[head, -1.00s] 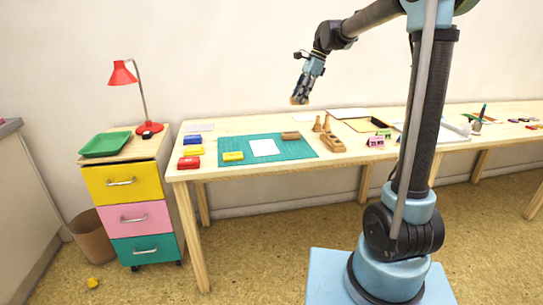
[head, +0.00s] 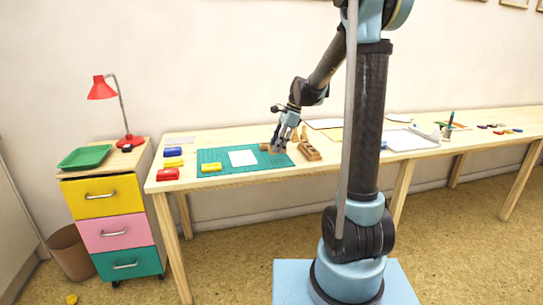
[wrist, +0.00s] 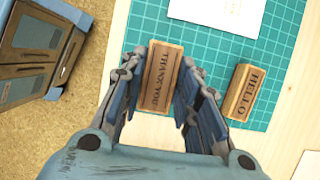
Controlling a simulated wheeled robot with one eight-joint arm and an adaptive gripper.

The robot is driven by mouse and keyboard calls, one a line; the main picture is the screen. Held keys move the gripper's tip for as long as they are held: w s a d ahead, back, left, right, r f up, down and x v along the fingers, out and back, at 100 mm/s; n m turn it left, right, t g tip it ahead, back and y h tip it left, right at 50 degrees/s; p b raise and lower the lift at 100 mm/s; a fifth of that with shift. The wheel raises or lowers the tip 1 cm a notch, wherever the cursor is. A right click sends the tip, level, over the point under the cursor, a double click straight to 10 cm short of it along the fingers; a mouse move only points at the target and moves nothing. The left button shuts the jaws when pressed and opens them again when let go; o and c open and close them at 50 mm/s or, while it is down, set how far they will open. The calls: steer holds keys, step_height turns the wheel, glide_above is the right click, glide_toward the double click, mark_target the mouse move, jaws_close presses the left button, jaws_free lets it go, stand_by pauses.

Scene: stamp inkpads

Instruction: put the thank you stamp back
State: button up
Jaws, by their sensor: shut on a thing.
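The wooden thank you stamp (wrist: 160,82) is between the fingers of my gripper (wrist: 161,64) in the wrist view, its lettered top facing the camera. My gripper is shut on it. In the head view my gripper (head: 279,148) is low over the right part of the green cutting mat (head: 215,155). The held stamp is mostly hidden there, and I cannot tell whether it touches the surface. The wooden hello stamp (wrist: 243,92) lies on the mat to the right in the wrist view, apart from my gripper; it also shows in the head view (head: 265,147).
A wooden block-like holder (head: 309,151) stands just right of the mat. White paper (head: 243,158) and a yellow inkpad (head: 211,167) lie on the mat. Blue (head: 173,152), yellow (head: 173,162) and red (head: 168,174) pads line the left of the desk.

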steer(key=shift+f, duration=2.05)
steer(key=o, duration=0.9)
steer(key=shift+f, duration=0.1)
